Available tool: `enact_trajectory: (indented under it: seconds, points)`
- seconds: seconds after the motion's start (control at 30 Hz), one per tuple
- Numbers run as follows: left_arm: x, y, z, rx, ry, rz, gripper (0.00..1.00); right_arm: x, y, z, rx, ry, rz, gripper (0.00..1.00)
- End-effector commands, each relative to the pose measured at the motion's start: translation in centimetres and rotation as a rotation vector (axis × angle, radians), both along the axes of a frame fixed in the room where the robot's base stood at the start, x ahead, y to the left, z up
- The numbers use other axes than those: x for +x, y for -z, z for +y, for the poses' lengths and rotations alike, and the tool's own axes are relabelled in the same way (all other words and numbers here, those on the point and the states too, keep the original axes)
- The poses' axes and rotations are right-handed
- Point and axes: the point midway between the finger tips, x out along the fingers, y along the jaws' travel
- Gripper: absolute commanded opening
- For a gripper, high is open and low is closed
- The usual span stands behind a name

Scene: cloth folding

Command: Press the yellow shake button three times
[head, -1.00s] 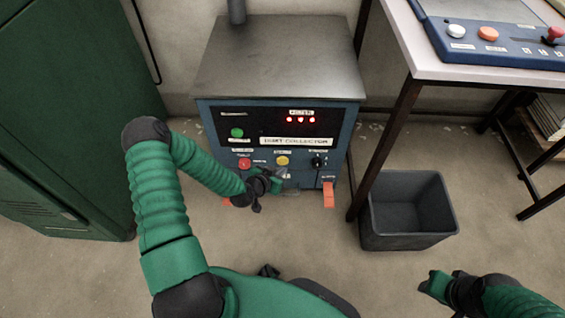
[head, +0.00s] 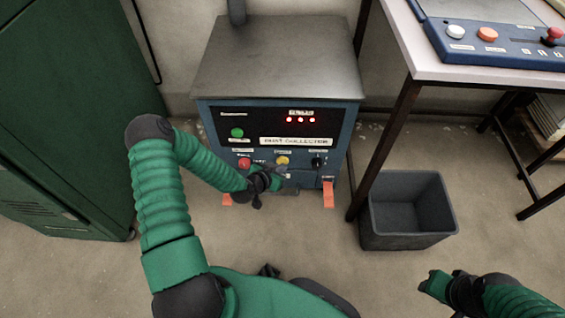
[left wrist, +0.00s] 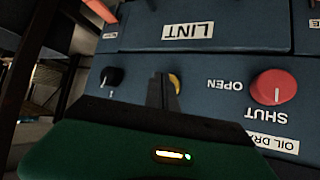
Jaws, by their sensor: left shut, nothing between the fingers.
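The yellow button (head: 282,160) is on the front panel of the blue dust collector (head: 214,122), between a red knob (head: 244,163) and a black knob (head: 318,162). My left gripper (head: 284,172) is shut and empty, just below and in front of the button. In the left wrist view the closed fingers (left wrist: 164,90) cover part of the yellow button (left wrist: 176,84); whether they touch it cannot be told. My right gripper (head: 432,284) is low at the right, away from the machine; its jaws are too small to read.
A green button (head: 237,132) and red lights (head: 300,120) are higher on the panel. A grey bin (head: 410,242) stands right of the machine, by a table (head: 440,68) with a blue control box. A green cabinet (head: 60,120) stands at the left. The floor between is clear.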

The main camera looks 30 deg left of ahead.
Motion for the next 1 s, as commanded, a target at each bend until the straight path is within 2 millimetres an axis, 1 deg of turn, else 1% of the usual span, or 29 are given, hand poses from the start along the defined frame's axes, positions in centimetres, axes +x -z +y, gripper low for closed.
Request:
enact_trajectory:
  seconds: [1.0]
  points:
    - [1.1, 0.0, 0.7, 0.001, 0.001, -0.001, 0.0, 0.0, 0.2, 0.0, 0.0, 0.0, 0.0, 0.36]
